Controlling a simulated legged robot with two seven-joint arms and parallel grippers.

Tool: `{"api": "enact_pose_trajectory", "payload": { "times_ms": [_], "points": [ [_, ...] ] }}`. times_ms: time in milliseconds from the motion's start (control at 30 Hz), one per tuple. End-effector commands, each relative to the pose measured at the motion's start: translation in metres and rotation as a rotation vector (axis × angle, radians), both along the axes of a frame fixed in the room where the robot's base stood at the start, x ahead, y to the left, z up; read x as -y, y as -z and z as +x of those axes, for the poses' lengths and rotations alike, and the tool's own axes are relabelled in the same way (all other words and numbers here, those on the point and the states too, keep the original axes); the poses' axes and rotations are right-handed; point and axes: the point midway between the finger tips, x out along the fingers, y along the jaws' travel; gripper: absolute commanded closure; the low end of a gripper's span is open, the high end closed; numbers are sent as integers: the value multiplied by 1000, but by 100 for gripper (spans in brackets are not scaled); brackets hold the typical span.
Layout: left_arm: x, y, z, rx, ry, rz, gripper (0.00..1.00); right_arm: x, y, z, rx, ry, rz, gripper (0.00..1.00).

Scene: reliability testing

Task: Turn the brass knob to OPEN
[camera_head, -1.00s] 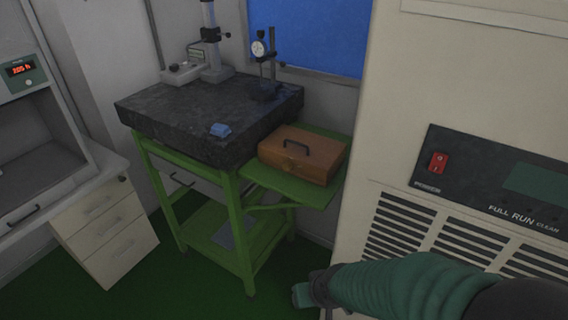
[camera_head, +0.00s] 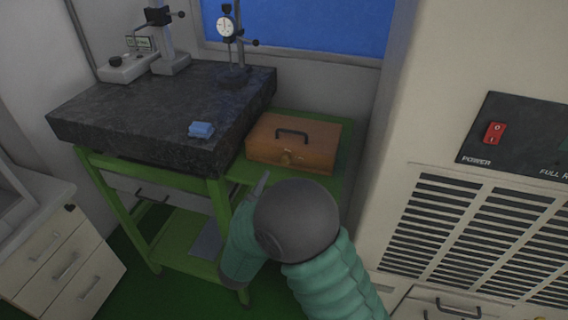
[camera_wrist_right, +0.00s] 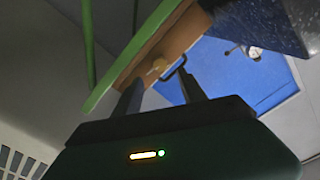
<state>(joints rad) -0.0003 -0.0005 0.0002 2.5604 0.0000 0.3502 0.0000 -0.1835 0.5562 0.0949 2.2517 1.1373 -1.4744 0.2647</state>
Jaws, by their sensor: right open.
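The brass knob (camera_head: 287,158) sits on the front face of a brown wooden box (camera_head: 322,142) with a dark handle on its lid. The box rests on a green side shelf (camera_head: 338,178) beside the granite table. The knob also shows in the right wrist view (camera_wrist_right: 155,69), between and beyond my fingertips. My right gripper (camera_head: 262,184) is just in front of the box, below and left of the knob. In the right wrist view its two fingers (camera_wrist_right: 162,82) are apart with nothing between them. No OPEN marking can be read. My left gripper is out of view.
A granite plate (camera_head: 150,110) on a green frame stands left of the box, with a blue block (camera_head: 201,130) and a dial gauge stand (camera_head: 229,35) on it. A large beige cabinet (camera_head: 440,90) stands close on the right. Drawers (camera_head: 65,265) are at lower left.

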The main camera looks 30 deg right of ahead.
Motion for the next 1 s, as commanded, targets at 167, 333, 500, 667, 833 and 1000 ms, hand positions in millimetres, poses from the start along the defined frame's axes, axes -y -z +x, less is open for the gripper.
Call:
{"api": "enact_pose_trajectory", "payload": {
  "times_ms": [167, 333, 500, 667, 833, 1000],
  "points": [
    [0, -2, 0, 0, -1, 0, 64, 37, 0, 29, -1, 3, 1, 51],
    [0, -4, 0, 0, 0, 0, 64, 62, 0, 51, -1, 0, 1, 51],
    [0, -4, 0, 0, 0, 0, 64, 72, 0, 60, -1, -1, 0, 51],
    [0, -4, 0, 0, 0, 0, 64, 72, 0, 60, -1, -2, 0, 51],
    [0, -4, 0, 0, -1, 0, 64, 72, 0, 60, -1, -2, 0, 65],
    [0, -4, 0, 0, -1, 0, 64, 71, 0, 60, -1, -2, 0, 87]
  ]
}}
